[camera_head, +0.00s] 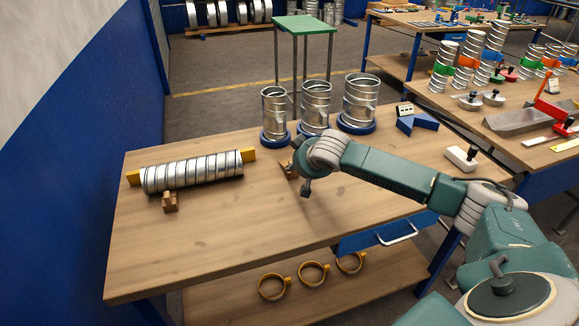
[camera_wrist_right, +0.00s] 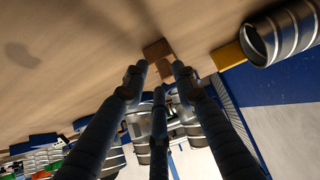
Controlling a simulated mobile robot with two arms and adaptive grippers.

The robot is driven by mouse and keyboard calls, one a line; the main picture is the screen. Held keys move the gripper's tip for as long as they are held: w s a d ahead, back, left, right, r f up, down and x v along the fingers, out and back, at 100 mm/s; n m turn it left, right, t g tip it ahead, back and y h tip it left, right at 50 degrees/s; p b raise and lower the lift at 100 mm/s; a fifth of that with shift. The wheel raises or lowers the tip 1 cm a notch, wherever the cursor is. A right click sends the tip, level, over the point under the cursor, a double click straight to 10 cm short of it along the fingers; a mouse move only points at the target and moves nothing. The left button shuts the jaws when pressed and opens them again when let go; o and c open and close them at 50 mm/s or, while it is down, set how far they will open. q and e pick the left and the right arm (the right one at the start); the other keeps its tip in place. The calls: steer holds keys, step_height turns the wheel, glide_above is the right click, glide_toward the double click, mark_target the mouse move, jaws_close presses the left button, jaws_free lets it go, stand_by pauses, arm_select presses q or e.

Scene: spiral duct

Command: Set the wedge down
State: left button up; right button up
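A small brown wooden wedge (camera_head: 289,170) is at my right gripper (camera_head: 294,176), over the middle of the workbench (camera_head: 235,230). In the right wrist view the wedge (camera_wrist_right: 158,49) lies between the fingertips of my right gripper (camera_wrist_right: 160,70), which look closed on it. I cannot tell if its underside touches the bench top. A second wooden wedge (camera_head: 170,202) stands on the bench against the front of the lying spiral duct (camera_head: 195,173). The duct is silver and ribbed, with yellow pieces at its ends. My left gripper is not in view.
Several silver duct pieces (camera_head: 316,102) stand on blue bases along the bench's back edge. A blue block (camera_head: 417,122) and a white tool with a black knob (camera_head: 461,157) are at the right. Orange clamp rings (camera_head: 314,273) lie on the lower shelf. The bench front is clear.

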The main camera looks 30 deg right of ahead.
mark_target(295, 178)
steer(key=x, duration=0.4)
steer(key=shift+p, duration=0.3)
steer(key=shift+s, duration=0.1)
jaws_close()
steer(key=shift+r, duration=0.15)
